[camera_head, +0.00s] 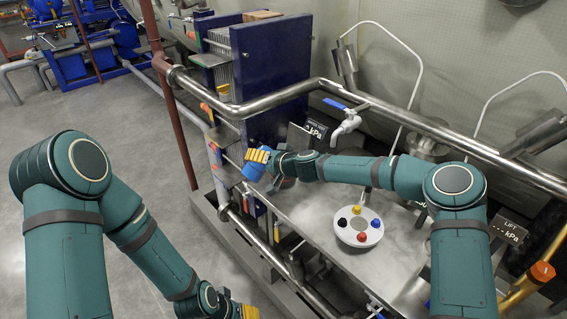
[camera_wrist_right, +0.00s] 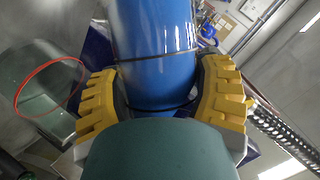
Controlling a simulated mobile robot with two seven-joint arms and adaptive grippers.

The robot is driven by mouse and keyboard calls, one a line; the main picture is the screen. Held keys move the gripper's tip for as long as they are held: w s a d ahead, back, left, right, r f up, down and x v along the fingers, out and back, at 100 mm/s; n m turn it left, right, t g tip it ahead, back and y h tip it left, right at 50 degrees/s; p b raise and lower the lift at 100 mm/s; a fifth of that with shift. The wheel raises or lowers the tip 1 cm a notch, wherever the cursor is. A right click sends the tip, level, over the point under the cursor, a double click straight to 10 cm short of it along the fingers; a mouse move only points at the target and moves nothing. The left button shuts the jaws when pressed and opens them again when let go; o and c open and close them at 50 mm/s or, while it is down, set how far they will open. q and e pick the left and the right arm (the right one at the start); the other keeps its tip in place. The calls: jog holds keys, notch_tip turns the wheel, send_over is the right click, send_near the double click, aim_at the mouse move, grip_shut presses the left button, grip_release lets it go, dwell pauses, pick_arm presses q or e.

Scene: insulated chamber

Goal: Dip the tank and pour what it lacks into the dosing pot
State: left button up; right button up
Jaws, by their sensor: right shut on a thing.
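My right gripper (camera_head: 258,158) is shut on a blue cylinder (camera_head: 253,172), held beyond the left edge of the steel bench, near the blue plate stack. In the right wrist view the blue cylinder (camera_wrist_right: 155,50) lies between the yellow fingers, with dark bands around it; its far end is cut off. My left gripper (camera_head: 238,309) shows only in part at the bottom edge, yellow fingertips visible; its opening cannot be made out. I cannot tell for sure which vessel is the tank or the dosing pot. A white round disc (camera_head: 357,227) with coloured knobs sits on the bench.
The steel bench (camera_head: 300,207) has a pipe rail (camera_head: 430,128) along its back and a tap (camera_head: 345,128) above it. Blue plate stack (camera_head: 270,65) stands behind left. A red ring (camera_wrist_right: 50,62) shows in the right wrist view. Grey floor at left is open.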

jog(key=shift+s+a+f+m+y, duration=0.1)
jog(key=shift+s+a+m+y, duration=0.15)
jog(key=shift+m+y, duration=0.2)
dwell(0.7)
jog(key=shift+s+a+f+m+g+y, duration=0.15)
jog(key=shift+f+m, duration=0.2)
jog(key=shift+f, duration=0.25)
jog(key=shift+w+a+f+m+g+y, duration=0.15)
jog(key=shift+f+m, duration=0.15)
jog(key=shift+f, duration=0.3)
jog(key=shift+s+a+r+m+y, duration=0.1)
jog(key=shift+s+r+m+y, duration=0.1)
jog(key=shift+r+m+y, duration=0.3)
dwell(1.0)
jog(key=shift+w+d+m+g+y, duration=0.3)
jog(key=shift+d+m, duration=0.1)
jog(key=shift+m, duration=0.3)
dwell(1.3)
jog(key=shift+r+m+y, duration=0.25)
jog(key=shift+r+m, duration=0.25)
jog(key=shift+r, duration=0.05)
dwell(1.6)
